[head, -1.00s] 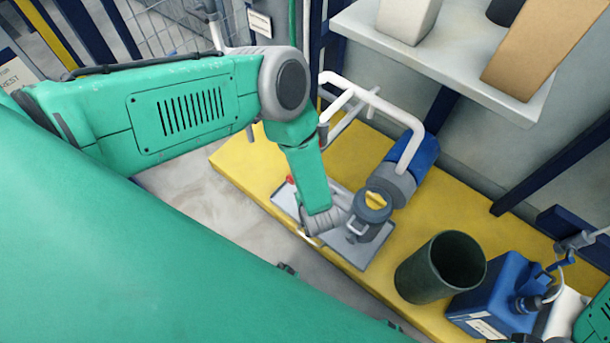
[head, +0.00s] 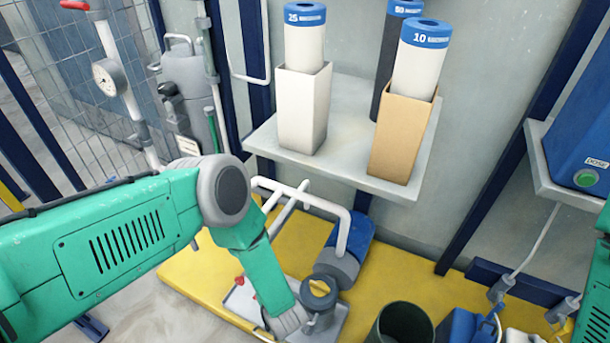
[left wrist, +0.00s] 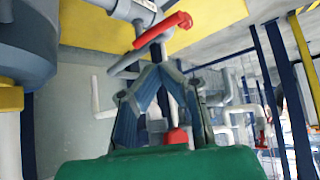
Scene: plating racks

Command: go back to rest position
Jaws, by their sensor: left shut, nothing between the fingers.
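My left arm reaches in from the left in the head view, bent down toward the yellow platform (head: 190,277). My left gripper (left wrist: 158,68) shows in the left wrist view with its two fingers drawn together and nothing between them. In the head view its fingers are hidden behind my own wrist. A red-handled valve (left wrist: 163,31) on grey pipe appears just beyond the fingertips in the left wrist view; I cannot tell whether they touch. Part of my right arm shows at the right edge of the head view, but its gripper is out of view.
A blue pump (head: 349,240) with white pipes stands on the platform near my left wrist. A dark green bin (head: 398,325) is to its right. A wall shelf (head: 350,163) above holds tall containers with blue-capped tubes. A mesh fence (head: 55,75) is at the left.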

